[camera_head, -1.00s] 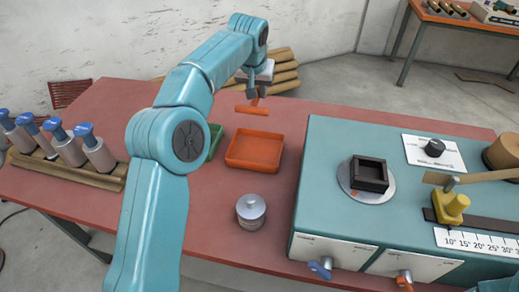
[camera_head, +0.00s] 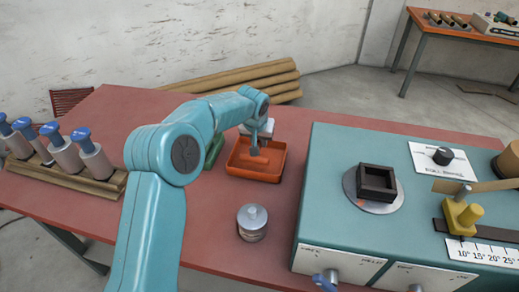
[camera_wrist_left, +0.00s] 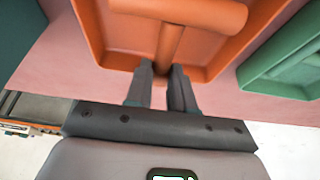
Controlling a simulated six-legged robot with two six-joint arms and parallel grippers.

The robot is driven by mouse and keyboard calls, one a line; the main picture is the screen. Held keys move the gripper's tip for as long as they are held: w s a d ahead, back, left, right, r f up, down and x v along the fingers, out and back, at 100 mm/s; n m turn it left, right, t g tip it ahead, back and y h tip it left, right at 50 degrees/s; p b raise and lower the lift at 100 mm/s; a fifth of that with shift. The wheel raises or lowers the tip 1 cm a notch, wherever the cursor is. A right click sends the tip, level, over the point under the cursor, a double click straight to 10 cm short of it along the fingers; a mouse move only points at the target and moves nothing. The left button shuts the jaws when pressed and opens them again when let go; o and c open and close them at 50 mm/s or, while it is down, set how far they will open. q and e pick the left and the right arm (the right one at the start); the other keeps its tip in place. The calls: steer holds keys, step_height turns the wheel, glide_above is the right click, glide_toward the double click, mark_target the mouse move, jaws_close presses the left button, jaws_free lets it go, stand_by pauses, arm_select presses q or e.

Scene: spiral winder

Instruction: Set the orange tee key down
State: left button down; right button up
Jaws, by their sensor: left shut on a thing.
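The orange tee key (camera_wrist_left: 168,45) shows in the left wrist view, its crossbar towards the top and its stem running down to my fingers. My left gripper (camera_wrist_left: 161,75) is shut on the stem. In the head view my left gripper (camera_head: 255,150) is down at the orange tray (camera_head: 252,177), over its inside. The key can hardly be told from the tray there. The orange tray also shows in the left wrist view (camera_wrist_left: 90,30), behind the key. I cannot tell whether the key touches the tray floor. My right gripper is not in view.
A green tray (camera_head: 214,150) stands just left of the orange tray, partly behind my arm. A metal canister (camera_head: 252,222) stands in front. The teal winder machine (camera_head: 330,190) is close on the right. Several blue-topped bottles (camera_head: 68,155) stand in a wooden rack at left.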

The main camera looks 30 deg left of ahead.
arm_select(q)
steer(key=shift+f, duration=2)
steer(key=shift+f, duration=0.2)
steer(key=c, duration=1)
jaws_free()
steer(key=shift+r, duration=0.15)
steer(key=shift+r, duration=0.25)
steer(key=v, duration=1.1)
steer(key=shift+s+r, duration=0.15)
steer(key=shift+r, duration=0.15)
